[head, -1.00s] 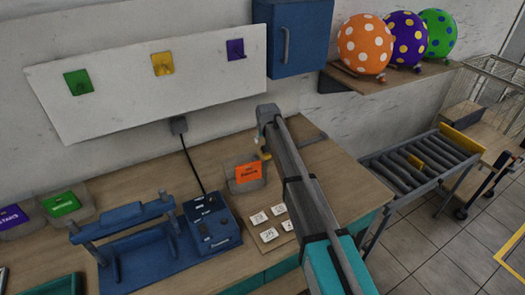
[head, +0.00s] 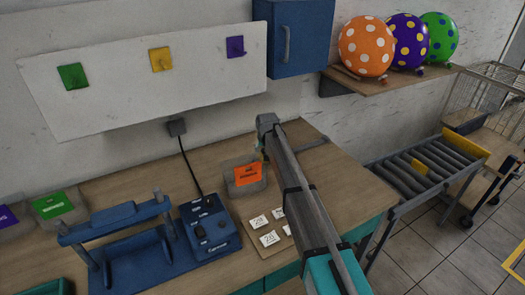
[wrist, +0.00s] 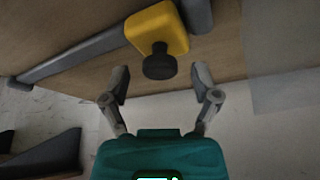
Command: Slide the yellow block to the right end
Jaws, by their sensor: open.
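The yellow block (wrist: 158,28) sits on a grey rail (wrist: 75,55) in the wrist view. A dark round knob (wrist: 160,62) sticks out from it towards me. My gripper (wrist: 161,77) is open and empty. Its two fingers stand apart below the block in the picture, with the knob just beyond the gap between them; I cannot tell whether they touch it. In the head view, part of a grey rail (head: 312,142) shows on the bench beside my arm. My arm hides much of the gripper area there.
The wooden bench (head: 110,185) carries a blue press (head: 115,215), a control box (head: 210,228), an orange-labelled bin (head: 246,175) and white number tiles (head: 270,238). A roller conveyor (head: 400,175) stands right of the bench. A wall shelf (head: 400,77) holds three dotted balloons.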

